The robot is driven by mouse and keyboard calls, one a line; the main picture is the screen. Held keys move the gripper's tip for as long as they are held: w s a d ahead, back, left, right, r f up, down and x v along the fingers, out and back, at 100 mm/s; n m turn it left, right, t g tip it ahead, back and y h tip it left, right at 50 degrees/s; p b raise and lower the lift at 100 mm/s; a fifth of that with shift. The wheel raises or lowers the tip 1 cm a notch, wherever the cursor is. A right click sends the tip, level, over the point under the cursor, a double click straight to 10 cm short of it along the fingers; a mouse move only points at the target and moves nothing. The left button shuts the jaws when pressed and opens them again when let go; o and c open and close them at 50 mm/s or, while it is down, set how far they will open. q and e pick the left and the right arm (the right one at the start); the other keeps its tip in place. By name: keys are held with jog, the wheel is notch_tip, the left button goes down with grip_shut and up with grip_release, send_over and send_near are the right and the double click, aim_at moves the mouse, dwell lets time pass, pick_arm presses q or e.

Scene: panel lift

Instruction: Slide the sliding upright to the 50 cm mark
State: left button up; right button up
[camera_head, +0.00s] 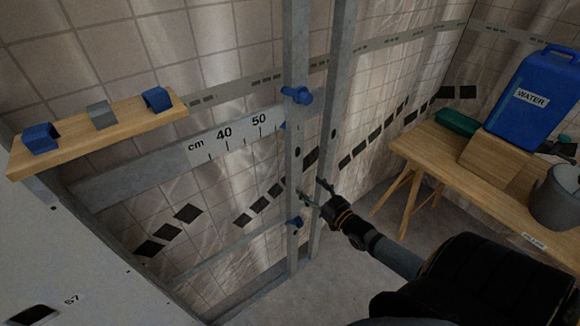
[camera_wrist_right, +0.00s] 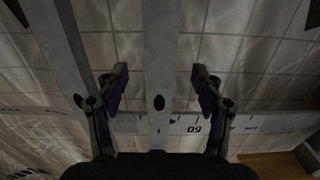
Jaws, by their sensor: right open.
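The sliding upright (camera_head: 297,150) is a grey metal post with a blue knob (camera_head: 297,95) high up and another blue knob (camera_head: 294,222) lower down. It stands to the right of the 50 label on the white cm scale (camera_head: 238,133). A small blue pointer (camera_wrist_right: 173,121) shows beside the upright (camera_wrist_right: 160,70) in the right wrist view. My right gripper (camera_head: 313,190) is open at the upright, below the scale. In the wrist view its fingers (camera_wrist_right: 160,82) lie on either side of the upright, with gaps showing. My left gripper is out of view.
A second grey post (camera_head: 336,120) stands close to the right. A wooden shelf (camera_head: 70,142) with blue and grey clips is at the left. A wooden table (camera_head: 425,150) with a blue water canister (camera_head: 535,95) and a grey bucket (camera_head: 558,195) stands at the right.

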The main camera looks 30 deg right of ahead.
aim_at(297, 176)
jog(key=w+b, duration=0.2)
jog(key=w, duration=0.1)
jog(key=w+b, duration=0.1)
jog(key=w, duration=0.1)
jog(key=shift+a+f, duration=0.1)
jog(key=shift+a, duration=0.2)
jog(key=w+b, duration=0.1)
jog(key=w+f+b, duration=0.1)
jog(key=w+b, duration=0.1)
jog(key=shift+w, duration=0.25)
jog(key=shift+w+a+r+b, duration=0.15)
jog(key=shift+w+r+b, duration=0.25)
jog(key=shift+b, duration=0.55)
jog(key=shift+w+r, duration=0.2)
jog(key=shift+w, duration=0.1)
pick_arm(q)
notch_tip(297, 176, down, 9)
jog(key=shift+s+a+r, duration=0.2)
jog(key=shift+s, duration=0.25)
pick_arm(e)
jog(key=c, duration=0.4)
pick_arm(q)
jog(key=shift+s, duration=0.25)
pick_arm(e)
grip_shut()
